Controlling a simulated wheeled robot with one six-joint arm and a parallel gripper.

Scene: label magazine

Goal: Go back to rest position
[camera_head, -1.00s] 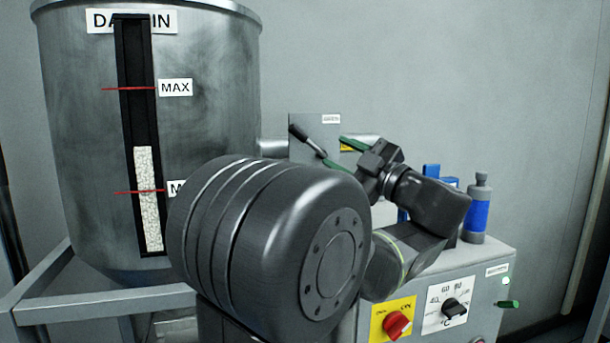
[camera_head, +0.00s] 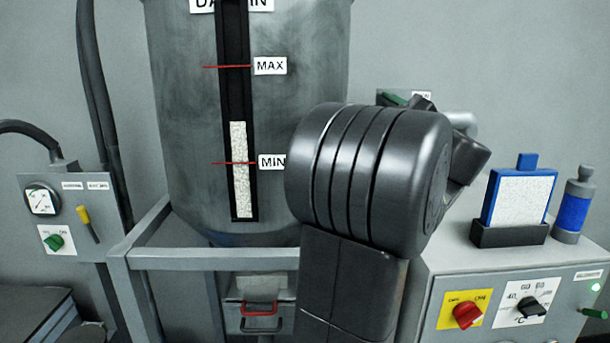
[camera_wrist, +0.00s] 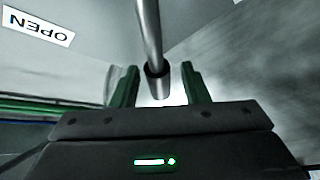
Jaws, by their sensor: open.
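My gripper (camera_wrist: 160,88) is open in the wrist view, with its two green fingers apart. A grey metal rod with a dark end (camera_wrist: 157,85) reaches down into the gap between the fingers; I cannot tell whether it touches them. In the head view my arm covers most of the gripper, and only a green finger (camera_head: 393,99) shows at a grey box (camera_head: 382,94) beside the large steel bin. A plate marked OPEN (camera_wrist: 37,27) shows upside down in the wrist view.
The steel bin (camera_head: 185,130) stands on a grey frame (camera_head: 200,259). At the right, a control box (camera_head: 425,268) carries a blue-framed panel (camera_head: 520,197) and a blue-banded bottle (camera_head: 572,212). A gauge panel (camera_head: 70,225) is at the left.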

